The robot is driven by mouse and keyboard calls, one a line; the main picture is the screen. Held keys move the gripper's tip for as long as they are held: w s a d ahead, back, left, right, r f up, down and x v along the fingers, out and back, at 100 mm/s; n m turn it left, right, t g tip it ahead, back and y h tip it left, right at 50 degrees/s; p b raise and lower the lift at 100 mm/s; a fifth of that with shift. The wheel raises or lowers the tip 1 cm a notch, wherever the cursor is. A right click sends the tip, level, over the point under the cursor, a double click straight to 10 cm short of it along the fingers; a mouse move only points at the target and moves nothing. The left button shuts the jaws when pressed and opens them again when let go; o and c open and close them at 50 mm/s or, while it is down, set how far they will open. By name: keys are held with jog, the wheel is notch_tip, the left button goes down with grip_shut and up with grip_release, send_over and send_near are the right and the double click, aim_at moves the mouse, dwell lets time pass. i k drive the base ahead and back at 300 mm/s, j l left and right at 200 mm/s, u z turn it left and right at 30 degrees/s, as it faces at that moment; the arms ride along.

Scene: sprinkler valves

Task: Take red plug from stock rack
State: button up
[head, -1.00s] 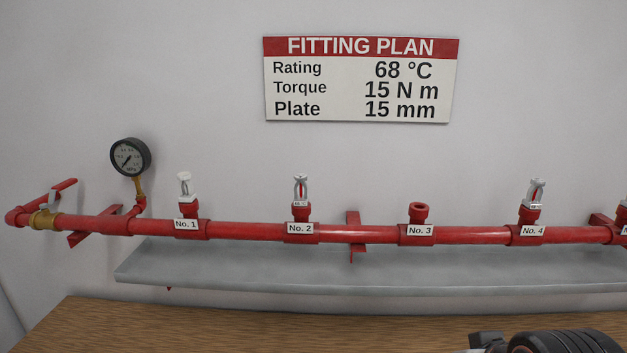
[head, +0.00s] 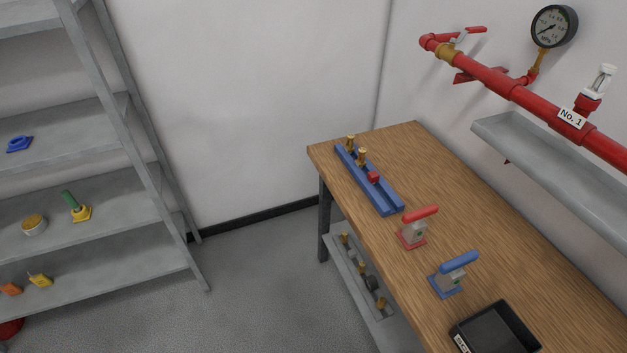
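A small red plug (head: 373,177) sits in a long blue rack (head: 388,203) on the wooden bench, in the head view. Two brass fittings, a nearer one (head: 362,157) and a farther one (head: 350,143), stand in the same rack beyond the red plug. The rack lies along the bench's left edge near its far end. No label is readable on it. My gripper is not in view, so its distance from the plug and what it may hold do not show.
On the bench (head: 470,233) stand a red-handled tool (head: 413,228), a blue-handled tool (head: 452,277) and a black tray (head: 482,336). A lower shelf (head: 376,313) holds several fittings. Grey shelving (head: 125,275) stands left, with open floor between. The red pipe (head: 495,80) runs along the right wall.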

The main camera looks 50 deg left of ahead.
aim_at(374, 176)
jog(key=u, duration=1.5)
jog(key=z, duration=0.35)
jog(key=j+z, duration=1)
jog(key=j, duration=0.15)
jog(key=k+j+z, duration=0.25)
jog(key=j+z, duration=0.25)
jog(key=k+j, duration=0.15)
jog(key=j, duration=0.25)
jog(key=k+j+z, duration=0.1)
jog(key=j, duration=0.25)
jog(key=k+j, duration=0.5)
jog(key=j, duration=0.25)
jog(key=k+j+z, duration=0.1)
jog(key=j, duration=0.25)
jog(key=k, duration=0.05)
